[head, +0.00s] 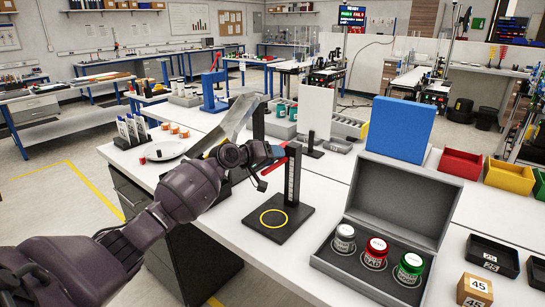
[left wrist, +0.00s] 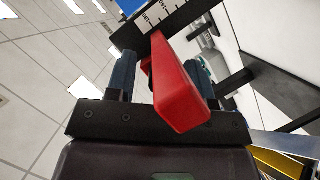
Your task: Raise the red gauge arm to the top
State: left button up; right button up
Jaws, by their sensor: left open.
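The black upright gauge post (head: 293,176) has white scale marks and stands on a flat black base (head: 303,212) with a yellow ring. The red gauge arm (head: 274,166) sticks out to the left from near the top part of the post. My left gripper (head: 268,161) is at the arm, partly covering it. In the left wrist view, the red arm (left wrist: 182,88) lies between the two fingers of my open left gripper (left wrist: 163,70), closer to the right finger. The scale post (left wrist: 166,24) shows beyond it. Whether a finger touches the arm is unclear. My right gripper is out of view.
An open grey case (head: 400,205) with white, red and green jars stands to the right of the gauge. A blue panel (head: 400,128) and coloured bins (head: 461,163) stand behind it. Tabletop between gauge and case is clear.

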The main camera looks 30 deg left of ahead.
pick_arm(q)
jog(key=v, duration=1.1)
jog(key=shift+d, duration=0.1)
jog(key=s+d+f+m+g+y, duration=0.1)
jog(key=s+d+f+m+g, duration=0.15)
jog(key=s+d+f, duration=0.6)
jog(key=s+d+f+m+g+y, duration=0.15)
jog(key=s+d+f+g, duration=0.35)
jog(key=s+f, duration=0.6)
jog(key=s+d+f+m+g+y, duration=0.1)
jog(key=s+d+f+y, duration=0.15)
jog(key=s, duration=0.65)
jog(key=s+d+f+g+y, duration=0.15)
jog(key=s+d, duration=0.25)
jog(key=s, duration=0.5)
jog(key=w+f+m+t, duration=0.1)
jog(key=w+f+t, duration=0.6)
jog(key=w+f, duration=0.1)
jog(key=shift+a+f+t+h, duration=0.15)
jog(key=shift+f+t+h, duration=0.3)
jog(key=shift+f, duration=0.45)
